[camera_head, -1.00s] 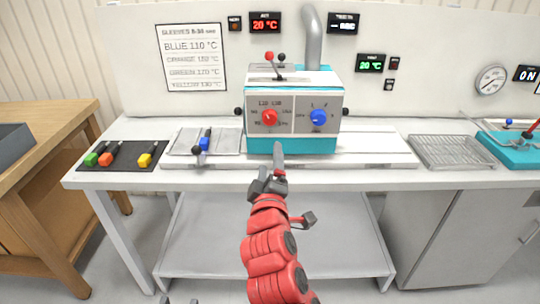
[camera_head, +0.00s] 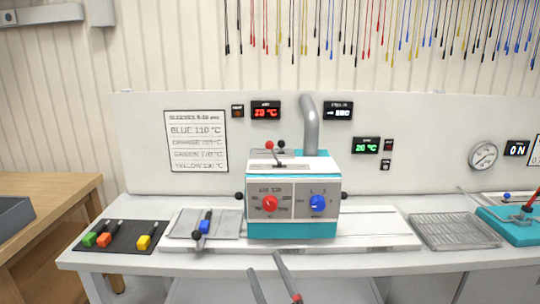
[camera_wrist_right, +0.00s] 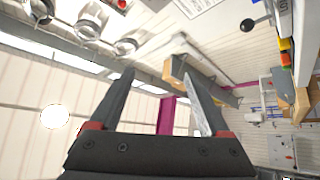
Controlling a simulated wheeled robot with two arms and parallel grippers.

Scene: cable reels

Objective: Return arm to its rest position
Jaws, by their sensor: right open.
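My right gripper (camera_head: 272,279) shows at the bottom centre of the head view, below the front edge of the bench. Its two grey fingers stand apart with nothing between them. In the right wrist view the same open fingers (camera_wrist_right: 165,95) point away over a tilted view of the room. The rest of the right arm is below the head view's lower edge. My left gripper is not in view.
A teal and grey machine (camera_head: 292,222) with red and blue knobs stands on the white bench (camera_head: 200,262). Left are a black mat (camera_head: 120,243) with coloured tools and a tray (camera_head: 184,226). A wire rack (camera_head: 455,230) lies right. Cables hang above.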

